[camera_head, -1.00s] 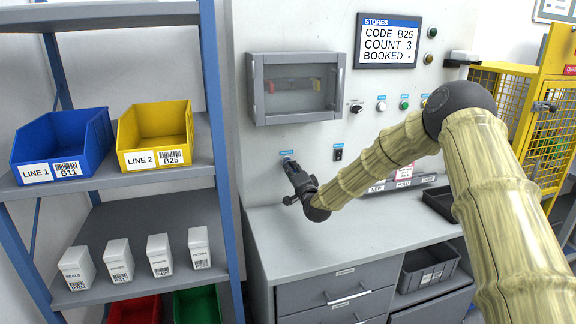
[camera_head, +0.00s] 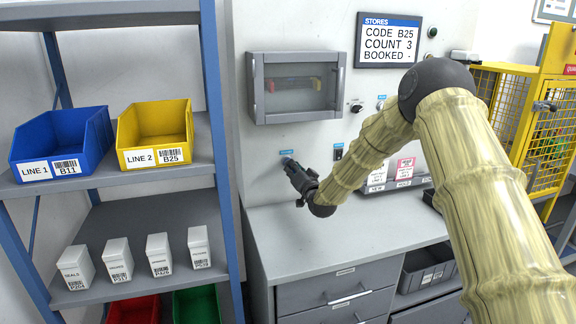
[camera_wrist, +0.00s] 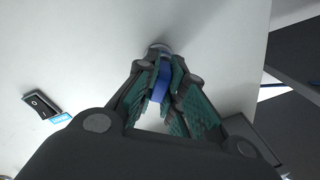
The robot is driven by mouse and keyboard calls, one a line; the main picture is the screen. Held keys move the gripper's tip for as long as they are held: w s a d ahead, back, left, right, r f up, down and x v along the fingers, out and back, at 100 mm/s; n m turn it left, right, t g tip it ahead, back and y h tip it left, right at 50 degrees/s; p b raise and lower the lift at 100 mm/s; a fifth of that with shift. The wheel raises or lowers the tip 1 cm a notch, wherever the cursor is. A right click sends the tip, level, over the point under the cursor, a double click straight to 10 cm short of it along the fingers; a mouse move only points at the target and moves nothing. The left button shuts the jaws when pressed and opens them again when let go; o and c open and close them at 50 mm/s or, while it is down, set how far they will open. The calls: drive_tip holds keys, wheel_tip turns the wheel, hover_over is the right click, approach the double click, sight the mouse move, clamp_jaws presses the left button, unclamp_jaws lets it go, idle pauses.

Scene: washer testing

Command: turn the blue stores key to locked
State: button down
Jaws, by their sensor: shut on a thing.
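My gripper (camera_head: 290,165) is at the wall panel, under a small blue label (camera_head: 287,152), to the right of the shelf rack. In the wrist view my gripper (camera_wrist: 162,82) is shut, its green-padded fingers on both sides of the blue key (camera_wrist: 161,84). The key stands in a round metal lock (camera_wrist: 160,48) on the pale panel, partly covered by the fingers. In the head view the key is hidden behind my gripper. I cannot read which position the key points to.
A rocker switch (camera_wrist: 41,105) is beside the lock on the panel. A clear-fronted box (camera_head: 297,86) is above. The grey worktop (camera_head: 330,240) below is clear near my gripper. A rack with a blue bin (camera_head: 85,130) and a yellow bin (camera_head: 128,130) stands left.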

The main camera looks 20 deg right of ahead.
drive_tip(key=n, duration=0.3)
drive_tip(key=shift+n, duration=0.4)
drive_tip(key=shift+n+g+b, duration=0.3)
drive_tip(key=shift+n+b, duration=0.15)
drive_tip(key=shift+n, duration=0.45)
drive_tip(key=shift+d+r+n, duration=0.1)
drive_tip(key=shift+r+n, duration=0.05)
drive_tip(key=shift+n, duration=0.75)
drive_tip(key=c, duration=1.4)
unclamp_jaws()
drive_tip(key=shift+c, duration=0.2)
